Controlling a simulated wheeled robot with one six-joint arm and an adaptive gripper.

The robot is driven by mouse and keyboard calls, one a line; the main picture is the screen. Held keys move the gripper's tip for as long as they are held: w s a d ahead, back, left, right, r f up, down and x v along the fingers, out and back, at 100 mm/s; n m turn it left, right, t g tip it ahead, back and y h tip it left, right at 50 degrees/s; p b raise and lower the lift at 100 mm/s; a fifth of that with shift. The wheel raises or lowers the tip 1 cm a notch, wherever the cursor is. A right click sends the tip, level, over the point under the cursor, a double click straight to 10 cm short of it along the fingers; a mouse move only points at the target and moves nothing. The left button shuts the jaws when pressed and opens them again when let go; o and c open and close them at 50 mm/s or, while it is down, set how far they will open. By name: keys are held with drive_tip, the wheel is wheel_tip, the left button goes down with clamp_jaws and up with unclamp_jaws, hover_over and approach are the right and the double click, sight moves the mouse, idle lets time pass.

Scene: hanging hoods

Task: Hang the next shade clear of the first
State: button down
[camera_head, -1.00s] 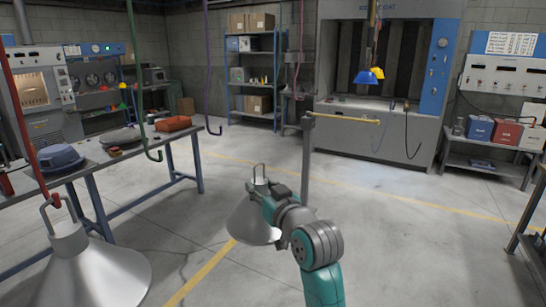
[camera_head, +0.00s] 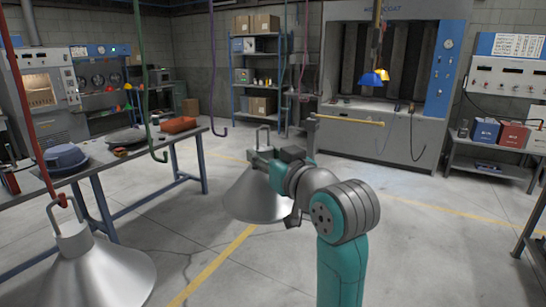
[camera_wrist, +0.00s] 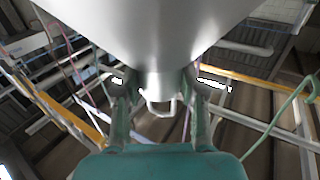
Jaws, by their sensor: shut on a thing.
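My gripper (camera_head: 262,156) is shut on the neck of a grey metal cone shade (camera_head: 252,196) and holds it upright above the floor. The shade's wire loop (camera_head: 263,136) stands up above the gripper. In the wrist view the shade (camera_wrist: 150,30) fills the top, with my gripper's fingers (camera_wrist: 160,110) on both sides of its neck. Another grey cone shade (camera_head: 100,275) hangs on the red hook (camera_head: 62,200) at the lower left, apart from the held one. An empty green hook (camera_head: 157,156) hangs between the two shades, and an empty purple hook (camera_head: 217,131) hangs farther back.
A workbench (camera_head: 185,143) at left bears a blue domed thing (camera_head: 63,158) and an orange tray (camera_head: 178,125). A post with a yellow bar (camera_head: 350,121) stands behind my arm. A blue and a yellow small shade (camera_head: 371,79) hang by the booth. Floor at right is open.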

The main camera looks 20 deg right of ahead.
drive_tip(key=shift+w+a+f, duration=0.1)
drive_tip(key=shift+w+a, duration=0.6)
drive_tip(key=shift+w, duration=0.35)
drive_tip(key=shift+w+a, duration=0.7)
drive_tip(key=shift+w, duration=0.3)
drive_tip(key=shift+w+a, duration=0.2)
drive_tip(key=shift+a, duration=0.2)
drive_tip(key=shift+w+a, duration=0.1)
drive_tip(key=shift+w, duration=0.1)
drive_tip(key=shift+w+a, duration=0.55)
drive_tip(key=shift+w, duration=0.2)
drive_tip(key=shift+w+a, duration=0.1)
drive_tip(key=shift+w, duration=0.1)
drive_tip(key=shift+w+a, duration=0.75)
drive_tip(key=shift+w, duration=0.25)
drive_tip(key=shift+f, duration=1.35)
